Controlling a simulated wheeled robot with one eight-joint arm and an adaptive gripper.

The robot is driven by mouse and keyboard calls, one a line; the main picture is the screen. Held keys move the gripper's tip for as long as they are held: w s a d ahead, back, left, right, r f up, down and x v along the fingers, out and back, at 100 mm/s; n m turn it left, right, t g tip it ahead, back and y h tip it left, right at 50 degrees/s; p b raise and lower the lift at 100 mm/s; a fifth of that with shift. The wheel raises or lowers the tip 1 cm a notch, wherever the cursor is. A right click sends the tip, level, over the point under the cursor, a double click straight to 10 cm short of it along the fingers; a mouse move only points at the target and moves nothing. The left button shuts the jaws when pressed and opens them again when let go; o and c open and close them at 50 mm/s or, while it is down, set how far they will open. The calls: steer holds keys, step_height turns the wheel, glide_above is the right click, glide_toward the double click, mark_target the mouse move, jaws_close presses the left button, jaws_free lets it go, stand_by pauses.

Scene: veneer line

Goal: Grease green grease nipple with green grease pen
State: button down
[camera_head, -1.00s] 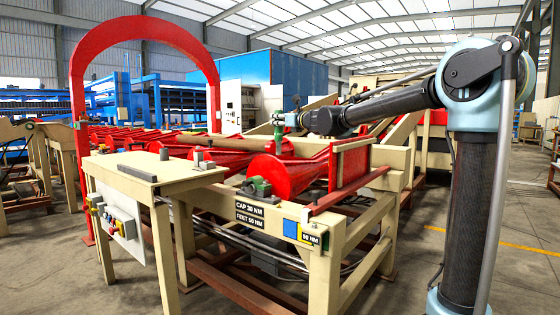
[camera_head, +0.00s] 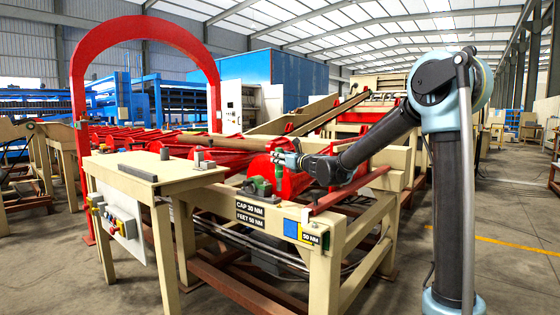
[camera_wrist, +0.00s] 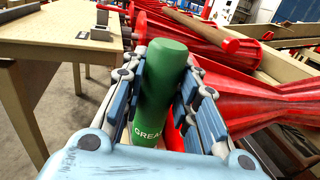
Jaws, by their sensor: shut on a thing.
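The green grease pen (camera_head: 279,178) is held in my gripper (camera_head: 287,159), roughly upright, with its lower end below the fingers. In the wrist view, the pen (camera_wrist: 160,82), lettered "GREA...", sits between the blue-grey finger pads of my gripper (camera_wrist: 158,92). The pen is just right of a green bearing housing (camera_head: 257,187) on the cream frame, in front of the red rollers. The green grease nipple is too small or hidden to make out. I cannot tell whether the pen's lower end touches anything.
A cream table (camera_head: 150,170) with grey blocks stands left of the housing. Red rollers (camera_head: 285,178) lie close behind and beside the pen. A red-brown rail (camera_head: 345,192) runs along the right of the cream frame (camera_head: 325,255). Open floor lies to the right.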

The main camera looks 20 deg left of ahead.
mark_target(281, 173)
steer(key=shift+s, duration=0.1)
steer(key=shift+f, duration=3.9)
steer(key=shift+r, duration=0.4)
steer(key=shift+r, duration=2.45)
steer(key=shift+s, duration=0.15)
